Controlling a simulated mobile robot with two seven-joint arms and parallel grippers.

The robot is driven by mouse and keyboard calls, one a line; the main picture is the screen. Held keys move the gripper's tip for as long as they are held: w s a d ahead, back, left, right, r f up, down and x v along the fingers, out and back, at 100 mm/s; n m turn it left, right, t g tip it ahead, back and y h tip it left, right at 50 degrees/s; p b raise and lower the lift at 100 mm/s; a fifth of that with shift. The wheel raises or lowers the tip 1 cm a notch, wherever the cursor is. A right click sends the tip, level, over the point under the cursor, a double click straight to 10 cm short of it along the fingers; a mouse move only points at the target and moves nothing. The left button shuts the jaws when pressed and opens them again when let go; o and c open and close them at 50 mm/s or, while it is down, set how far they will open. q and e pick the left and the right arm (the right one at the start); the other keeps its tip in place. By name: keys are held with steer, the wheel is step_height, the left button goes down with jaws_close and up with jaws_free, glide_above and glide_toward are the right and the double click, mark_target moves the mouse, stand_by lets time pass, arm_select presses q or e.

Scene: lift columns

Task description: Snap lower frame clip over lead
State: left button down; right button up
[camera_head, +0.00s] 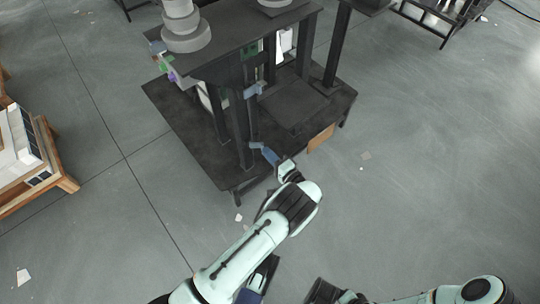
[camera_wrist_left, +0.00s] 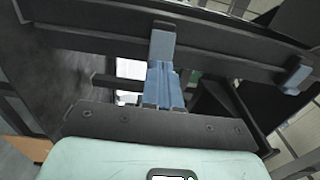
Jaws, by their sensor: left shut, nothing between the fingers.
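A lower blue-grey clip (camera_head: 256,145) sits low on a dark upright post of the frame (camera_head: 240,130). It also shows in the left wrist view (camera_wrist_left: 162,42), against the dark post. My left gripper (camera_head: 264,151) is at this clip, its blue fingers shut and empty. In the left wrist view the fingers (camera_wrist_left: 162,75) meet or nearly meet the clip; I cannot tell whether they touch. An upper clip (camera_head: 254,90) is higher on the post and also shows in the left wrist view (camera_wrist_left: 296,76). I cannot clearly make out the lead or whether the clip is closed over it. My right gripper is not in view.
The frame stands on a dark table (camera_head: 185,125), under a dark top bearing grey stacked discs (camera_head: 186,38). An orange-brown panel (camera_head: 321,138) is at the table's front edge. A wooden rack (camera_head: 50,190) stands left. The grey floor on the right is mostly clear.

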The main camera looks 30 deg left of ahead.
arm_select(q)
steer(key=shift+a, duration=0.2)
steer(key=v, duration=0.7)
stand_by(0.5)
stand_by(0.4)
